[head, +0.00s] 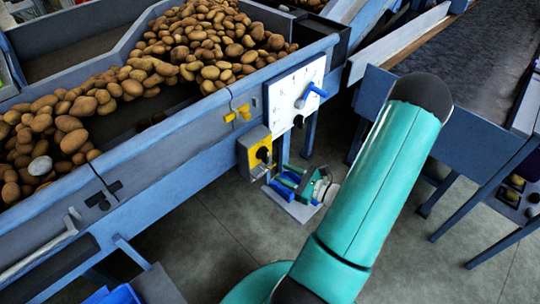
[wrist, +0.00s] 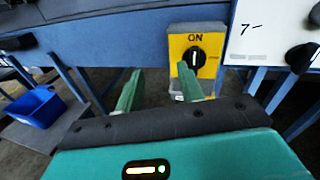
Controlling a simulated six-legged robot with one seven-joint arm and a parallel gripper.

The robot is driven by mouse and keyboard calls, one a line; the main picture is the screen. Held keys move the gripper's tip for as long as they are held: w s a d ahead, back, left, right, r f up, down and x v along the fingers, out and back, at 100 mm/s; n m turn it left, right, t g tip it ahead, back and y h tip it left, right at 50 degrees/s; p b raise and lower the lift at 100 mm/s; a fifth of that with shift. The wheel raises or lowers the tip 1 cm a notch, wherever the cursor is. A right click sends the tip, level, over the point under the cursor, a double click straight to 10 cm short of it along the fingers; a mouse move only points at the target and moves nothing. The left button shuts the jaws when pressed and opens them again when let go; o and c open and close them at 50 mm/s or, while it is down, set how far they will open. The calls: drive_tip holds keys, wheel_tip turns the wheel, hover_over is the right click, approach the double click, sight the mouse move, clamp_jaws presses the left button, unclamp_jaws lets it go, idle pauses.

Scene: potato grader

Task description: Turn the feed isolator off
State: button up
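The feed isolator (head: 255,152) is a yellow-faced grey box with a black rotary knob, on the blue side frame of the potato hopper. In the wrist view the isolator (wrist: 178,50) reads ON above its black knob (wrist: 194,57), whose pale mark stands about upright. My gripper (wrist: 159,90) is open, its two green fingers apart with nothing between them. The fingers point toward the frame just below and left of the knob, and do not appear to touch it. In the head view my gripper (head: 288,184) is low, below and right of the isolator, partly hidden by my arm.
A white scale panel (head: 283,98) with a blue lever (head: 318,90) and a black knob (wrist: 301,57) sits right of the isolator. A yellow latch (head: 238,114) is above it. A blue bin (wrist: 36,106) stands on the left. Potatoes (head: 200,45) fill part of the hopper.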

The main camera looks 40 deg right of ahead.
sight(268, 154)
drive_tip(key=s+d+f+m+t+h, duration=0.1)
drive_tip(key=s+d+f+m+h, duration=0.1)
drive_tip(key=d+f+m+h, duration=0.15)
drive_tip(key=shift+h, duration=0.25)
drive_tip(key=w, duration=1.3)
drive_tip(key=shift+w+a+r, duration=0.1)
drive_tip(key=shift+w, duration=0.05)
drive_tip(key=shift+m, duration=0.25)
clamp_jaws()
